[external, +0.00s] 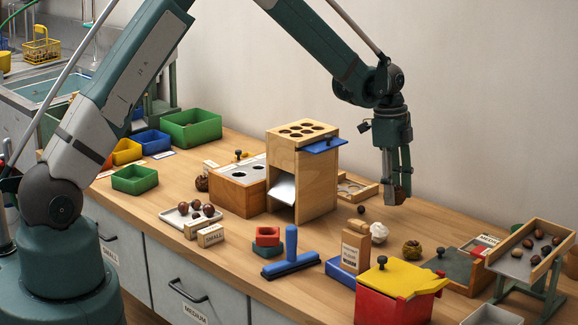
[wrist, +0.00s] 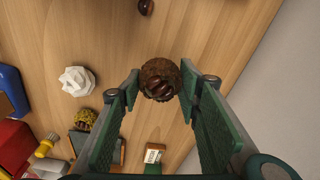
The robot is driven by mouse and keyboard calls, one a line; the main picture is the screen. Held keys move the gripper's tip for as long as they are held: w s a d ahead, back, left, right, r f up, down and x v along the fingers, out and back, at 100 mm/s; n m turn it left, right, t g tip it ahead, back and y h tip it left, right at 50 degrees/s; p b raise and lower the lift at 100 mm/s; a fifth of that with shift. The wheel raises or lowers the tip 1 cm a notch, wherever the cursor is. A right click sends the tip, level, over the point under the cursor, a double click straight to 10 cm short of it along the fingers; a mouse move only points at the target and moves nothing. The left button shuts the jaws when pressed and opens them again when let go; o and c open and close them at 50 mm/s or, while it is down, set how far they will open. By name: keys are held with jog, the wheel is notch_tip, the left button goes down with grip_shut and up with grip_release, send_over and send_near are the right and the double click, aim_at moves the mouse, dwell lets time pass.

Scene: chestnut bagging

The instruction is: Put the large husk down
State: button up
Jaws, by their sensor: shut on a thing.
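My gripper (external: 396,192) points down above the right back part of the wooden worktop. In the wrist view, my gripper (wrist: 160,84) is shut on a round brown husk (wrist: 158,72), with a finger pad on each side and a dark split on its face. In the external view the husk (external: 400,196) is a small brown shape low between the fingers, partly hidden by them. I cannot tell whether it touches the worktop.
Near my gripper are a white crumpled ball (external: 379,232), a green-brown husk (external: 412,249) and a chestnut (external: 361,210). A wooden tower with holes (external: 302,180) stands left, and a red box with yellow lid (external: 400,280) in front. Bare worktop lies under the gripper.

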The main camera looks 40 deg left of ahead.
jog(key=shift+f, duration=0.1)
jog(key=shift+f+b, duration=0.4)
jog(key=shift+f, duration=1.45)
jog(key=shift+f, duration=0.2)
jog(key=o, duration=0.9)
jog(key=shift+r, duration=0.2)
jog(key=r, duration=0.4)
jog(key=a+r+p, duration=0.1)
jog(key=r, duration=0.3)
jog(key=r+p, duration=0.1)
jog(key=r, duration=0.3)
jog(key=shift+s+a, duration=0.1)
jog(key=shift+a, duration=0.15)
